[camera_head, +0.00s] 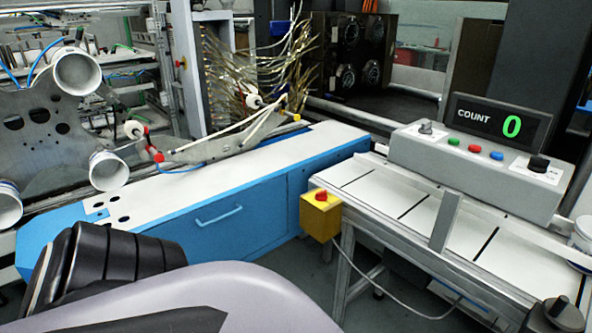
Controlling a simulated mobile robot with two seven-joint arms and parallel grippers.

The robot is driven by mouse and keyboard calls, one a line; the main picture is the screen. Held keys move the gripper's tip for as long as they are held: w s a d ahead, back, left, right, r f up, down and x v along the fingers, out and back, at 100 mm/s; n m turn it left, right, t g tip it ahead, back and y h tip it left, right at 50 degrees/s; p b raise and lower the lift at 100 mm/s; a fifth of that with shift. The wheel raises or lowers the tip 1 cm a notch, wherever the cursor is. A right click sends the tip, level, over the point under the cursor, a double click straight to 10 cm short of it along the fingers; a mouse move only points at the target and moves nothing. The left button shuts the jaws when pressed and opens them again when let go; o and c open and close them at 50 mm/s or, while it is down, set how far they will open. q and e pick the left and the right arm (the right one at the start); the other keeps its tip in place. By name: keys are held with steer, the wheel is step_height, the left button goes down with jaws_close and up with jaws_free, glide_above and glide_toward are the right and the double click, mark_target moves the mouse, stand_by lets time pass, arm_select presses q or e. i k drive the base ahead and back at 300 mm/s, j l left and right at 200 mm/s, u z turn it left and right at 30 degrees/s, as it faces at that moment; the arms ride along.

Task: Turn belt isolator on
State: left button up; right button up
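A grey control box (478,172) stands along the back edge of the conveyor on the right. It carries a black rotary knob (538,164) on a white label at its right end and a small metallic switch (426,128) on a white plate at its left end. The labels are too small to read, so I cannot tell which of the two is the belt isolator or how it is set. Green, red and blue buttons (474,148) sit between them. Part of my arm fills the lower left. Neither gripper is in view.
A counter display (497,124) reads 0 behind the box. The conveyor (402,205) has a white belt with dark cross lines and an upright metal plate (445,220). A yellow box with a red button (320,213) hangs at its left end. A blue cabinet (215,225) stands left.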

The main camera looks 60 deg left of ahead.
mark_target(321, 195)
steer(key=u, duration=1.75)
steer(key=i+j, duration=0.45)
steer(key=i, duration=0.3)
steer(key=i+j+z, duration=0.55)
steer(key=k+l, duration=0.05)
steer(key=l, duration=0.05)
